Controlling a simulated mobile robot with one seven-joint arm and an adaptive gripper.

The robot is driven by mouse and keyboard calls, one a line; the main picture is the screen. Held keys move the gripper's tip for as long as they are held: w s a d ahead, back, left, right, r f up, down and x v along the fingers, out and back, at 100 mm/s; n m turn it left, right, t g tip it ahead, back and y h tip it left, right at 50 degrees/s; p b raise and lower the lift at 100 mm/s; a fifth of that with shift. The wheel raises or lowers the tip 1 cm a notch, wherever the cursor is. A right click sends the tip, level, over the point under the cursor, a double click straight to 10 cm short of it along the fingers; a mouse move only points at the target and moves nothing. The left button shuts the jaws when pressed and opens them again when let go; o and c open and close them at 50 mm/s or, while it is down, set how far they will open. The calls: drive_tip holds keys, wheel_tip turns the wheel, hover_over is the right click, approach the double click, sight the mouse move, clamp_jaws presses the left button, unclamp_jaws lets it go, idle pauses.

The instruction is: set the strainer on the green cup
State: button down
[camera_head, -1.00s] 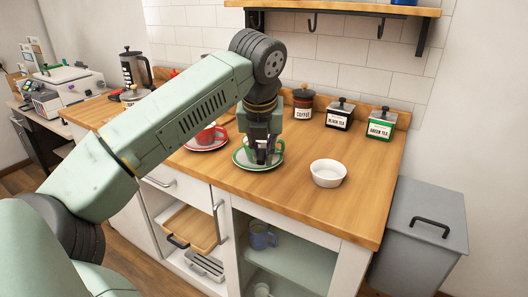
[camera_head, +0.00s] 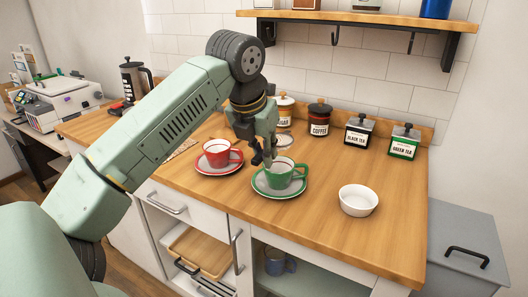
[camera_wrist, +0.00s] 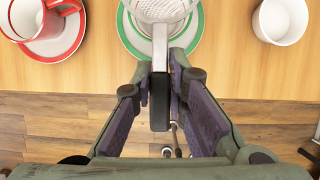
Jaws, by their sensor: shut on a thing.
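The green cup (camera_head: 284,176) stands upright on its green-rimmed saucer (camera_head: 262,187) on the wooden counter. My gripper (camera_head: 263,160) is at the upper left of the cup in the head view. In the wrist view, my gripper (camera_wrist: 161,75) is shut on the handle of the strainer (camera_wrist: 160,9). The strainer's mesh basket lies over the green cup (camera_wrist: 194,27) and its saucer (camera_wrist: 131,41), hiding much of the cup. I cannot tell whether the basket touches the rim. The strainer is hard to make out in the head view.
A red cup (camera_head: 217,153) on its saucer stands to the left, close to my gripper. A white bowl (camera_head: 358,200) stands to the right. Labelled jars, among them coffee (camera_head: 319,119) and green tea (camera_head: 404,142), line the wall. The counter right of the bowl is clear.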

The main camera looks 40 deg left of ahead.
drive_tip(key=shift+f+b, duration=2.15)
drive_tip(key=shift+f, duration=1.1)
drive_tip(key=shift+f, duration=0.2)
drive_tip(key=c, duration=1.5)
unclamp_jaws()
drive_tip(key=v, duration=1.2)
